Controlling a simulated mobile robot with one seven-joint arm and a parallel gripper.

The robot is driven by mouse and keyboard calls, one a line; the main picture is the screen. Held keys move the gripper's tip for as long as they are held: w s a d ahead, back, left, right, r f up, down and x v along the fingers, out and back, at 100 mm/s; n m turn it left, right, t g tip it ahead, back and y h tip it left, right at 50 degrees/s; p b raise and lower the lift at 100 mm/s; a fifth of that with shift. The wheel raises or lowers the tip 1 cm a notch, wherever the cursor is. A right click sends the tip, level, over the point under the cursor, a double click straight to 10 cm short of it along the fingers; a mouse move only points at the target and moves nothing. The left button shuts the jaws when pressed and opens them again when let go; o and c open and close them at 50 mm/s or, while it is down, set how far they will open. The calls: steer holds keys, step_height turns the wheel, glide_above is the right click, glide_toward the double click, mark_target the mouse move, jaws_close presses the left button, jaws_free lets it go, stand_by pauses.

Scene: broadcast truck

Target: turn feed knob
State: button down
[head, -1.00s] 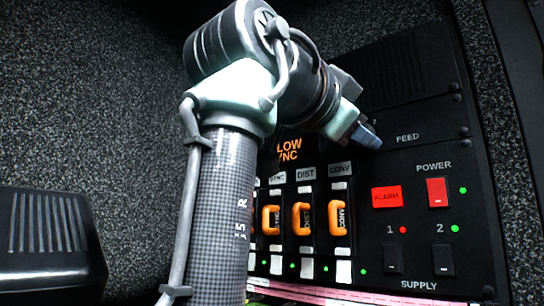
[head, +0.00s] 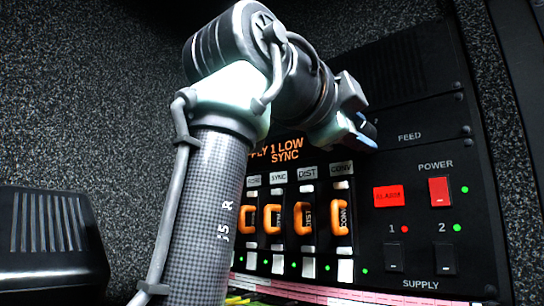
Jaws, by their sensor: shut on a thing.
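The FEED label (head: 409,136) is on the black rack panel in the head view, just right of my gripper. My gripper (head: 364,130) is against the panel left of this label, with its blue-grey fingers shut on the feed knob. The fingers and wrist cover the knob, so its shape and pointer cannot be made out.
Below are a lit red alarm lamp (head: 388,197), a red power switch (head: 439,191) and two black supply switches (head: 394,257). Several modules with orange handles (head: 302,218) stand under an orange text display (head: 285,150). A black box (head: 50,240) is at left.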

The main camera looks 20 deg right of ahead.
steer(key=shift+c, duration=2.3)
jaws_free()
steer(key=shift+s, duration=0.1)
steer(key=b+v, duration=0.6)
steer(key=v, duration=0.7)
